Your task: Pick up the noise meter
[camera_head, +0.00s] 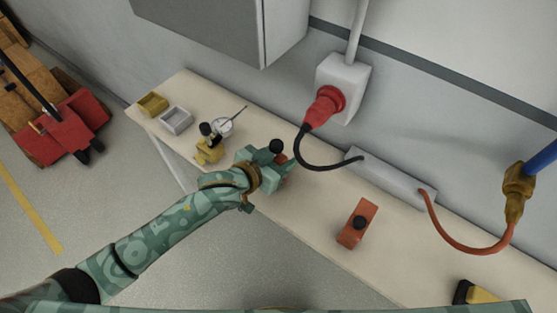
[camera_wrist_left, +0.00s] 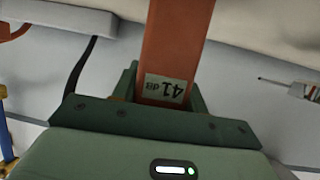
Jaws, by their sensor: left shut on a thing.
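The noise meter is an orange, flat-sided body with a pale display. In the left wrist view the noise meter (camera_wrist_left: 181,45) stands between my fingers, and its display reads "41 dB" upside down. My left gripper (camera_wrist_left: 165,88) is shut on it. In the head view my left gripper (camera_head: 272,166) is over the bench near its front edge, and hides most of the meter. A black ball and a little orange show past the fingers. I cannot tell whether the meter touches the bench. My right gripper is not in view.
A red plug (camera_head: 325,107) sits in the wall socket.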

